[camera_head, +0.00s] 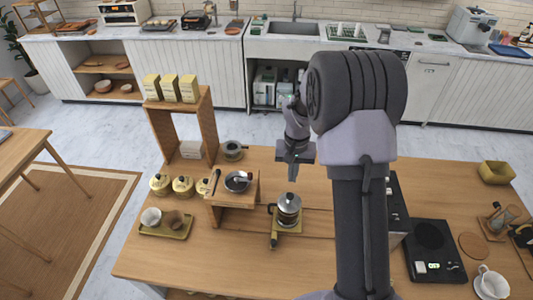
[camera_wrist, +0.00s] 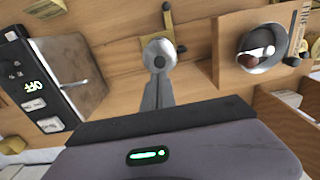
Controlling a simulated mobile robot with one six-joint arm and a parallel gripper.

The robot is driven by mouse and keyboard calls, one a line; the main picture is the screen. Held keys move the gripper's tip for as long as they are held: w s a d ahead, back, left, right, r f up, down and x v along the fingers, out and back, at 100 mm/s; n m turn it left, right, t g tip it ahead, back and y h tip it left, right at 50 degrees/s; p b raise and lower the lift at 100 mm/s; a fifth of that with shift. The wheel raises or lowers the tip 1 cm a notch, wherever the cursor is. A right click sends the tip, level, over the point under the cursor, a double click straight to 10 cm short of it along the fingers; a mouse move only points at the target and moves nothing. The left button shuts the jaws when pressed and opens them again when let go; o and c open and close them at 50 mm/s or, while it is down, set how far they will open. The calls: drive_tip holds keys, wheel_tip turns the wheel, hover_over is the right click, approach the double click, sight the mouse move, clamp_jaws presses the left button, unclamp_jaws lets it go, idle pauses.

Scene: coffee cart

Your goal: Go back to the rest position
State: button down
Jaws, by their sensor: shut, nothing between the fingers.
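My gripper (camera_head: 293,177) hangs above the wooden cart top (camera_head: 330,235), its fingers pointing down. It is shut and empty. In the wrist view, the closed fingertips (camera_wrist: 158,84) show in front of the silver moka pot (camera_wrist: 158,50). In the head view, the moka pot (camera_head: 289,207) stands on a small yellow-brown base, apart from the gripper and a little nearer the camera. My arm covers part of the cart to the right.
A small wooden stand with a dark bowl (camera_head: 237,182) is left of the pot. A tall wooden shelf (camera_head: 157,135) stands behind. A black scale (camera_head: 434,250) and white cup (camera_head: 490,285) are at right.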

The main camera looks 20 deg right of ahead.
drive_tip(key=s+a+r+t+b, duration=0.35)
drive_tip(key=s+a+b, duration=0.75)
drive_tip(key=s+b, duration=0.65)
drive_tip(key=s+a+f+t+y+b, duration=0.2)
drive_tip(key=s+a+f+b, duration=0.1)
drive_tip(key=s+f+b, duration=0.3)
drive_tip(key=s+b, duration=0.1)
drive_tip(key=b, duration=0.1)
drive_tip(key=shift+s+b, duration=0.3)
drive_tip(key=shift+s, duration=0.1)
drive_tip(key=shift+a, duration=0.1)
